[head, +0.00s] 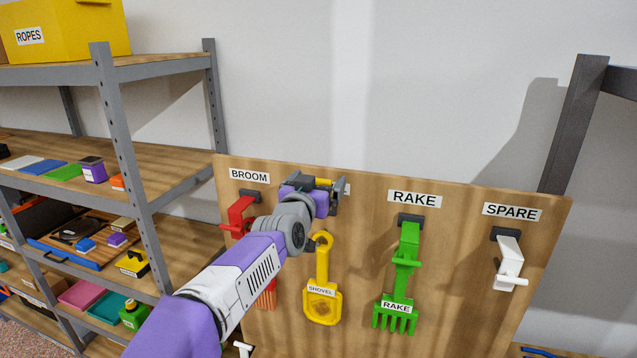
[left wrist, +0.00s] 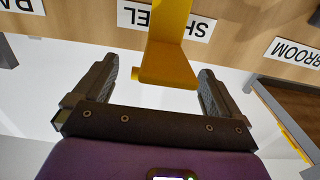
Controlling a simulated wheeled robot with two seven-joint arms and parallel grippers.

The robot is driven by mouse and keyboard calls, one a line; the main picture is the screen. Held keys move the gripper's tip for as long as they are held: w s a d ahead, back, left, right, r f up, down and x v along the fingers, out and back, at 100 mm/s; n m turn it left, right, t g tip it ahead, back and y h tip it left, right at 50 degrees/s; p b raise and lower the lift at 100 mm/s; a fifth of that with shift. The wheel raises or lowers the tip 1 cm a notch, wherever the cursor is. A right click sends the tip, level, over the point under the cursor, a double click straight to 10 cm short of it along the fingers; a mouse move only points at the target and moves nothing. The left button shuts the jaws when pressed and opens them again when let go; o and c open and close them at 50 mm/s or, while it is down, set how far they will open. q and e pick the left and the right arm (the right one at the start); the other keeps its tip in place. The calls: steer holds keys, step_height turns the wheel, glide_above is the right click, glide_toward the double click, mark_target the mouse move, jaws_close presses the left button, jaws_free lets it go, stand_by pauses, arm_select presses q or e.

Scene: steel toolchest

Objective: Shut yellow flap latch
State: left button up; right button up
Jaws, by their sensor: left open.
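The yellow flap latch (left wrist: 168,62) stands out from the board toward my left wrist camera, below the SHOVEL label (left wrist: 190,22) in that upside-down view. In the head view only a small yellow part of the latch (head: 324,182) shows; my gripper hides the rest. My left gripper (head: 329,188) is open at the SHOVEL place. In the left wrist view its two fingers stand on either side of the flap's end, with gaps showing. The yellow shovel (head: 322,275) hangs below, its top partly near my wrist. My right gripper is not in view.
The wooden board (head: 365,230) also bears a red latch (head: 239,214), a green latch (head: 407,245) over the green rake (head: 396,315), and a white latch (head: 509,258) at SPARE. A grey shelf (head: 118,130) with several items stands at the left. Space above the board is clear.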

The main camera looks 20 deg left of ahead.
arm_select(q)
steer(key=shift+w, duration=0.5)
steer(key=shift+f, duration=0.1)
steer(key=c, duration=1.4)
